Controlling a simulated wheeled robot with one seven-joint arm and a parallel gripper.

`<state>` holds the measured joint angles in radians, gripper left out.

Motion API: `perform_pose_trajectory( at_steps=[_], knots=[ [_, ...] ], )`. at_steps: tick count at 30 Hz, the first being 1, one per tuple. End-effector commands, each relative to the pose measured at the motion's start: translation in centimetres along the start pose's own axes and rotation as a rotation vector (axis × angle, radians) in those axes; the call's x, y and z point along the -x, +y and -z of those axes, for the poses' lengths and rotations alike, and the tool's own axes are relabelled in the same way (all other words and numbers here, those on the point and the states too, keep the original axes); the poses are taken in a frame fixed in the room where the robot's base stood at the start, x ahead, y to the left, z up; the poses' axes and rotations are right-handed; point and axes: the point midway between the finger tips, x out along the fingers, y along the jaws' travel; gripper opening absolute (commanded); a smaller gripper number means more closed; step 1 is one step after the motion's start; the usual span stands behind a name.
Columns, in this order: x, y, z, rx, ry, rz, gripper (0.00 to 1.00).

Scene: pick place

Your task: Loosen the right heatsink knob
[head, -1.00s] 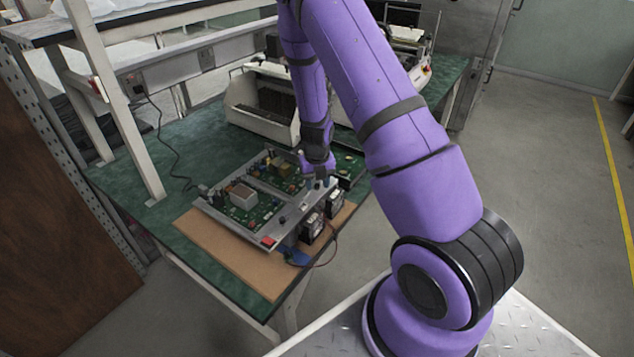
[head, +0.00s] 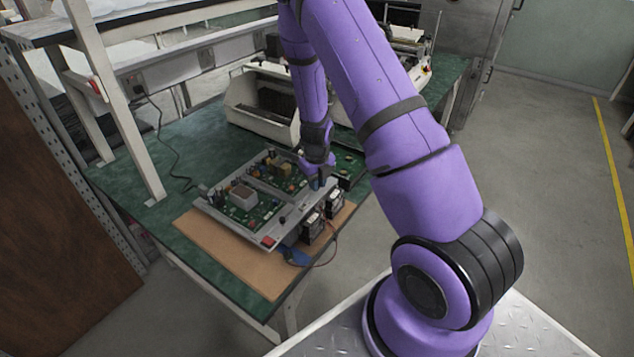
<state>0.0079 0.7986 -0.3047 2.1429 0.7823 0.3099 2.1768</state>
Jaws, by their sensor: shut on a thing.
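A grey-framed chassis with green circuit boards (head: 242,213) lies on a brown board on the green bench. My gripper (head: 316,186) points down at the right side of the chassis, low over the frame edge. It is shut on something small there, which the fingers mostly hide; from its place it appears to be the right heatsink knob. A small dark knob (head: 283,219) shows on the front strip of the frame, left of my gripper. Two black transformer-like blocks (head: 313,227) stand at the right front edge of the chassis.
A red switch (head: 268,241) sits at the chassis's front corner, with red and blue wires near it. The brown board (head: 222,254) has bare room in front. A beige open bin (head: 262,108) stands behind, and a shelf post (head: 125,130) rises at left.

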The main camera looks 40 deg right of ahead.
Motion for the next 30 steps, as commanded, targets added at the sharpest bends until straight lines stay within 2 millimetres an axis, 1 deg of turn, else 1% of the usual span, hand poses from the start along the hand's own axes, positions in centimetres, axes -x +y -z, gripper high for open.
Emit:
perform_pose_trajectory(
  at_steps=[30],
  knots=[
    [-0.02, -0.06, 0.04, 0.966, 0.000, -0.001, 0.00]
  ],
)
